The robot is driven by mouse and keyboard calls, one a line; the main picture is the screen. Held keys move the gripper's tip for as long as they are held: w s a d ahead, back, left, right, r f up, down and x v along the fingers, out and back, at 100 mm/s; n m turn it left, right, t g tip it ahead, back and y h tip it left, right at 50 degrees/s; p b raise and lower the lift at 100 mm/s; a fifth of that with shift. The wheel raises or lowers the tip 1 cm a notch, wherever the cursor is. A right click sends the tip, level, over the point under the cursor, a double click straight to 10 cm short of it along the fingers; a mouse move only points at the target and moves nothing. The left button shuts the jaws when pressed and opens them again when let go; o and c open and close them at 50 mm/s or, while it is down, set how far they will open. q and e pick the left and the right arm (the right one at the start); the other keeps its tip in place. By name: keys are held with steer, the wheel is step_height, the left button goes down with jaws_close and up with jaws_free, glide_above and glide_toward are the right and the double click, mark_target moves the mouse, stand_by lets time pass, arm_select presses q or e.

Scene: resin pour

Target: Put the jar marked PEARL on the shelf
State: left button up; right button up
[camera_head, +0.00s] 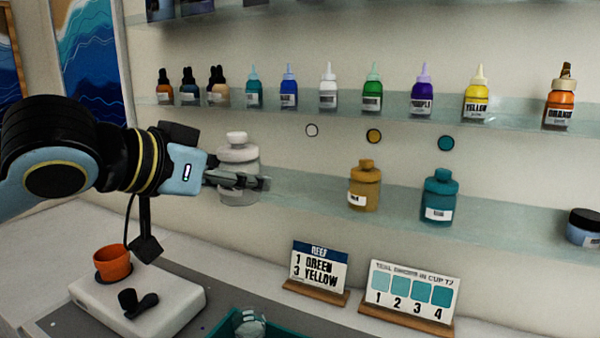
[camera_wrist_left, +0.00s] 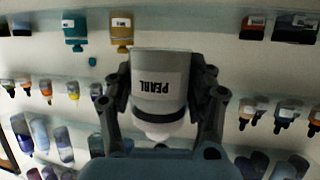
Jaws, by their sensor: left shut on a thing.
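The PEARL jar (camera_head: 238,152) is whitish grey with a white cap, at the left end of the lower shelf (camera_head: 310,192) in the head view. In the left wrist view the jar (camera_wrist_left: 160,80) appears upside down, its PEARL label readable. My left gripper (camera_head: 258,182) is shut around the jar's body, with one finger on each side of it in the wrist view. The jar looks upright. I cannot tell whether its base touches the shelf. My right gripper is not in view.
A gold jar (camera_head: 364,186) and a teal jar (camera_head: 440,195) stand on the lower shelf, under matching wall dots. A whitish dot (camera_head: 312,130) marks the wall above bare shelf left of the gold jar. Bottles line the upper shelf (camera_head: 330,111). Sign cards (camera_head: 319,268) stand below.

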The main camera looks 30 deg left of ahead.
arm_select(q)
steer(key=w+b, duration=0.2)
steer(key=shift+w+f, duration=0.1)
steer(key=shift+w, duration=0.3)
steer(key=p, duration=0.3)
glide_above(300, 196)
steer(key=s, duration=0.1)
steer(key=shift+w+d+f+p, duration=0.1)
steer(key=shift+w+f+p, duration=0.1)
steer(key=shift+f, duration=0.4)
steer(key=shift+w+f+p, duration=0.1)
steer(key=shift+w+f, duration=0.1)
steer(key=shift+f, duration=0.35)
step_height(300, 196, down, 4)
steer(key=shift+r+p, duration=0.1)
steer(key=shift+p, duration=0.25)
steer(key=shift+w+f, duration=0.1)
steer(key=shift+f, duration=0.25)
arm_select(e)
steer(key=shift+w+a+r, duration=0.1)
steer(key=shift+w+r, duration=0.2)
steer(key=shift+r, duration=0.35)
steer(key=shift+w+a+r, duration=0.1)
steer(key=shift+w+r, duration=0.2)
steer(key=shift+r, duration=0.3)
